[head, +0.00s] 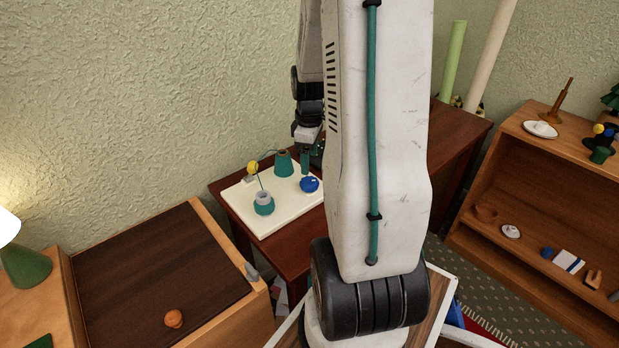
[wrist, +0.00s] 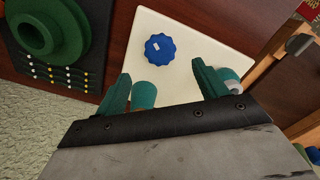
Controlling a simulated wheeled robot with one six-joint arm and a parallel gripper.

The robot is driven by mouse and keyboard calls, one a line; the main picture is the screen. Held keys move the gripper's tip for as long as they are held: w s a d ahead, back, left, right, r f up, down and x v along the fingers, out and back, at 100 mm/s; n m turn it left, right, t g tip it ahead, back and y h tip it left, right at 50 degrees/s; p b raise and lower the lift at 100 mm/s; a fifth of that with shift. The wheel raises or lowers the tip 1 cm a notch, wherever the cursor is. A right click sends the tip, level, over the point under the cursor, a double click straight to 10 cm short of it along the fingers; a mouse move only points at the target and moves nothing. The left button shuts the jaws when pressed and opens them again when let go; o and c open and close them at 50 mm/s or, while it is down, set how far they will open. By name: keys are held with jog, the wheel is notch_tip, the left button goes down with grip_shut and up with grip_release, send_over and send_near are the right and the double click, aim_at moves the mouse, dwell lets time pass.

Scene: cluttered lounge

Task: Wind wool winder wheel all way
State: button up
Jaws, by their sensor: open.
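The wool winder is a cream board (head: 245,205) on a dark wooden table. It carries a blue scalloped wheel (head: 309,184), a teal cone (head: 284,163), a yellow ball (head: 253,167) on a post and a teal-and-grey spool (head: 264,203). In the wrist view the blue wheel (wrist: 162,48), with a small white mark, lies ahead of my gripper (wrist: 162,74). Its green fingers are apart and nothing is held between them. The cone (wrist: 144,95) shows partly beside the left finger. In the head view my gripper (head: 305,160) is partly hidden by my arm, above the board's back right.
A dark panel with a green round part (wrist: 50,28) and rows of beads is at the wrist view's upper left. A wooden cabinet (head: 150,270) with an orange object (head: 174,318) stands at left. A shelf (head: 560,200) with small items stands at right. The wall is close behind.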

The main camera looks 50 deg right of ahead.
aim_at(309, 180)
jog(key=shift+f+n, duration=0.1)
jog(key=shift+n, duration=0.3)
jog(key=shift+f, duration=0.25)
notch_tip(309, 180, down, 7)
jog(key=shift+f, duration=0.1)
jog(key=shift+c, duration=0.2)
jog(key=c, duration=0.9)
